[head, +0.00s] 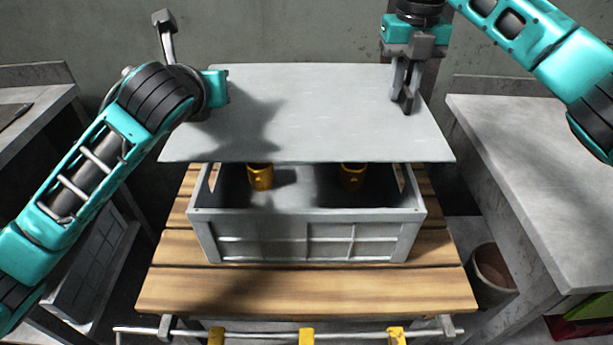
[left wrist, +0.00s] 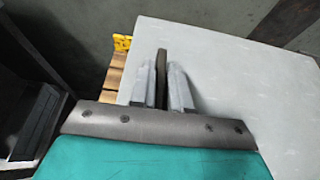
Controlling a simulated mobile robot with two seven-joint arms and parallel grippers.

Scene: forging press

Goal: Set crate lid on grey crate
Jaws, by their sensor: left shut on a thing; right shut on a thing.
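The crate lid (head: 310,115) is a flat grey sheet held above the grey crate (head: 310,237), apart from it at the front. The crate stands on the wooden table, its front wall and part of its inside showing below the lid's near edge; its back is hidden by the lid. My right gripper (head: 405,100) is shut on the lid near its right edge. My left gripper is at the lid's left edge; its fingertips are hidden in the head view. In the left wrist view the left gripper (left wrist: 163,85) is shut on the lid (left wrist: 225,85).
Two yellow parts, one left (head: 261,178) and one right (head: 352,176), show inside the crate. The wooden table (head: 310,290) has a bare front strip. Grey counters stand at the left (head: 40,95) and right (head: 530,150). A bin (head: 492,270) stands beside the table.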

